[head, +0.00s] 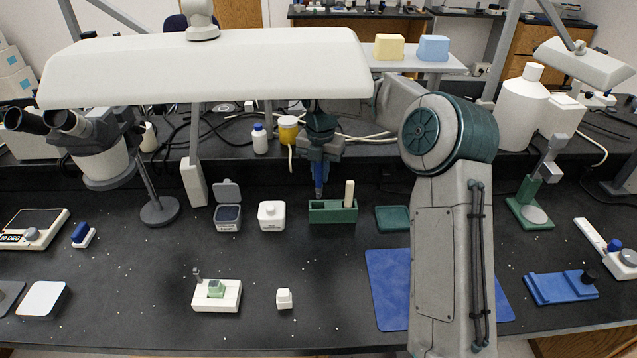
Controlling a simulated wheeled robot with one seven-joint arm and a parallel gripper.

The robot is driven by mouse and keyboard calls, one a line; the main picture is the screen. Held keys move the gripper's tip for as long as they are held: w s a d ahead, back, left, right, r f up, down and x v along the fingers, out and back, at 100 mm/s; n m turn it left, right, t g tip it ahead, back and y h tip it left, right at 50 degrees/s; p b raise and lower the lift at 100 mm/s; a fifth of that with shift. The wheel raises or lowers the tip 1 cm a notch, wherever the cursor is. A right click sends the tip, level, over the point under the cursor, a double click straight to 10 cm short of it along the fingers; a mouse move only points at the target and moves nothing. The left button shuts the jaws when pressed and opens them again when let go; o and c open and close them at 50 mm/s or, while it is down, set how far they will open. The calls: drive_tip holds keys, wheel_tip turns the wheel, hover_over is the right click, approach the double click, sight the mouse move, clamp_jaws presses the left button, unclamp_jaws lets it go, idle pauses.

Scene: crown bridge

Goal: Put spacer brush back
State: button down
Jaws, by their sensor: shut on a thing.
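My gripper (320,152) is at the back middle of the bench, pointing down and shut on a slim blue upright tool, which looks like the spacer brush (318,178). The brush's lower end is at the left part of a green rectangular holder (333,215). I cannot tell whether its tip is inside the holder or just above or behind it. A beige stick (349,193) stands upright in the holder's right part. The upper end of the brush is hidden by the gripper.
A white jar (271,216) and an open-lidded grey box (228,218) stand left of the holder. A green tray (393,218) lies to its right, beside my arm. A lamp (210,72) hangs overhead.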

sight(319, 184)
drive_tip(key=shift+w+a+f, duration=0.2)
drive_tip(key=shift+f, duration=0.15)
wheel_tip(319, 184, down, 4)
drive_tip(key=shift+r, duration=0.1)
drive_tip(key=c, duration=1.4)
unclamp_jaws()
drive_tip(key=shift+r, duration=3.8)
